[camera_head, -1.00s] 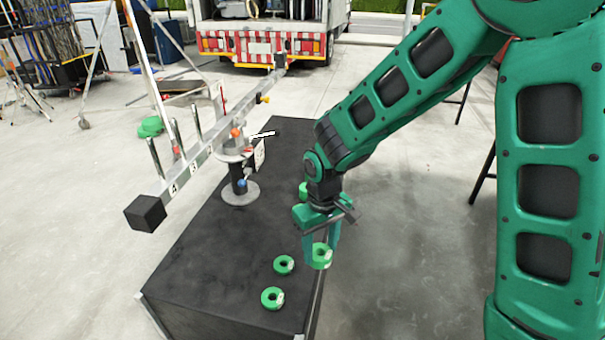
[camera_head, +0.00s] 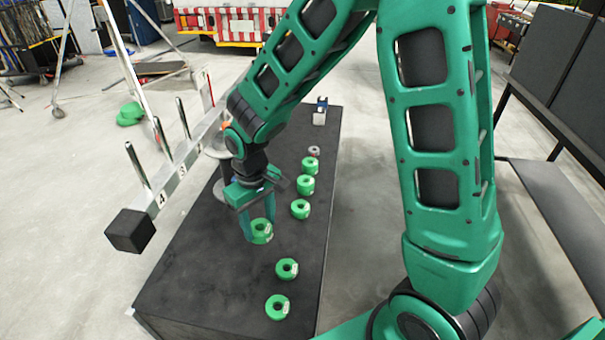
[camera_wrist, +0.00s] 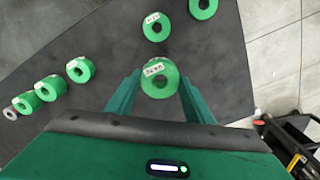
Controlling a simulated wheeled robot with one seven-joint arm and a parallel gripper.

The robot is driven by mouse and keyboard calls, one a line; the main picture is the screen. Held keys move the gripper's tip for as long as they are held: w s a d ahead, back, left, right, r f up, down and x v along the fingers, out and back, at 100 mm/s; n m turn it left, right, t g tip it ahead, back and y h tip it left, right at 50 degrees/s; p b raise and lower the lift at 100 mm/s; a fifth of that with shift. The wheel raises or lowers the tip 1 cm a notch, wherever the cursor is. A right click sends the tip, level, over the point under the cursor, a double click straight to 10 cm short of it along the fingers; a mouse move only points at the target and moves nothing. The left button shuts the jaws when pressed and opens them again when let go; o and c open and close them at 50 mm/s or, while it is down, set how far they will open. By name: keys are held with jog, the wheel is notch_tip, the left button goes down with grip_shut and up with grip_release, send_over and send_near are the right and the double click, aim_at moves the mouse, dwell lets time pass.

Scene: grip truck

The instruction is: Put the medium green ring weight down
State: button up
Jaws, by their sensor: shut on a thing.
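A green ring weight (camera_head: 261,232) with a white label is between the fingers of my gripper (camera_head: 258,226) in the head view. My gripper points down over the black table (camera_head: 215,275) and is shut on this ring. In the wrist view the ring (camera_wrist: 160,82) sits between the two green fingertips (camera_wrist: 155,88), its hole facing the camera. Its label is too small to read surely. I cannot tell whether the ring touches the table top.
Two green rings (camera_head: 287,269) (camera_head: 277,307) lie nearer the front. Several rings stand in a row behind, including a green one (camera_head: 300,209) and a small grey one (camera_head: 314,151). A metal beam with upright pegs (camera_head: 170,185) and a black end block (camera_head: 130,231) runs along the left.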

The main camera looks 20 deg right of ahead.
jog(key=shift+s+a, duration=0.1)
jog(key=shift+a, duration=0.15)
jog(key=w+d+f, duration=0.1)
jog(key=d+f, duration=0.1)
jog(key=d, duration=0.1)
jog(key=w+d+f, duration=0.1)
jog(key=d+f, duration=0.1)
jog(key=d, duration=0.2)
jog(key=w+d+f, duration=0.1)
jog(key=d+f, duration=0.2)
jog(key=d, duration=0.1)
jog(key=shift+w, duration=0.1)
jog(key=shift+f, duration=2)
jog(key=o, duration=0.9)
jog(key=shift+f, duration=0.1)
jog(key=shift+o, duration=0.2)
